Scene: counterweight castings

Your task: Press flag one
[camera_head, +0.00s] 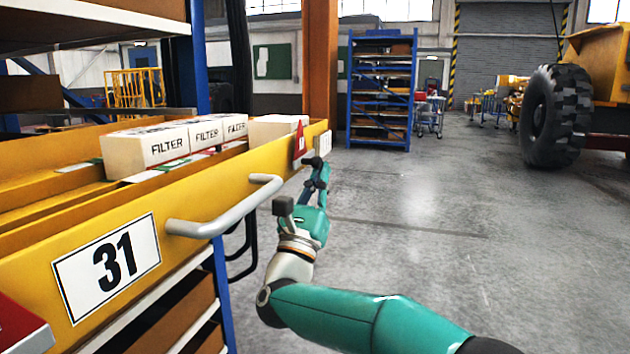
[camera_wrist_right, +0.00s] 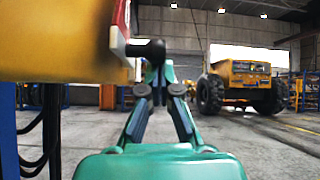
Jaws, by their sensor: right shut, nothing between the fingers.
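A red flag (camera_head: 300,140) stands at the far end of the yellow drawer front (camera_head: 225,180), beside a small white plate (camera_head: 325,140) whose marking is too small to read. A second red piece with a white edge (camera_head: 20,325) shows at the near end. My right gripper (camera_head: 317,170) is shut and empty, close to the drawer's far end, just below the far flag. In the wrist view its fingertips (camera_wrist_right: 157,72) are just below a dark knob (camera_wrist_right: 150,49) beside a red and white piece (camera_wrist_right: 120,18). I cannot tell whether they touch. My left gripper is not in view.
The drawer, marked 31, has a grey bar handle (camera_head: 225,218) and holds several white filter boxes (camera_head: 145,150). A blue shelf rack (camera_head: 382,90) stands behind. A wheeled yellow machine (camera_head: 555,115) is at the right. The grey floor right of my arm is clear.

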